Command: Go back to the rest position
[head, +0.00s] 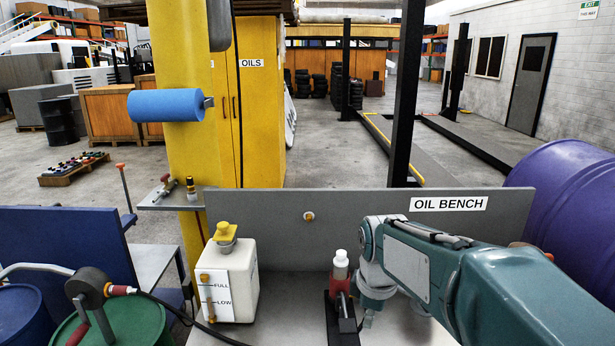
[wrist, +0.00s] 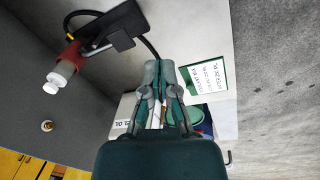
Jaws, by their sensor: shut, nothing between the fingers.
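My teal and grey arm reaches in from the right in the head view, over the bench. Its wrist end is right of a small white-capped bottle with a red band (head: 341,268) on a black stand (head: 333,318). My gripper shows in the wrist view (wrist: 160,66), its two grey fingers together and nothing held. In the head view the fingertips are hard to make out. The bottle also shows in the wrist view (wrist: 66,74), left of the fingers and apart from them.
On the bench stands a white oil container (head: 243,280) with a yellow cap and FULL/LOW marks. Behind it is a grey OIL BENCH panel (head: 300,235). A purple drum (head: 565,190) is at right, a green drum (head: 140,320) with a hose at left. A yellow pillar (head: 190,150) rises behind.

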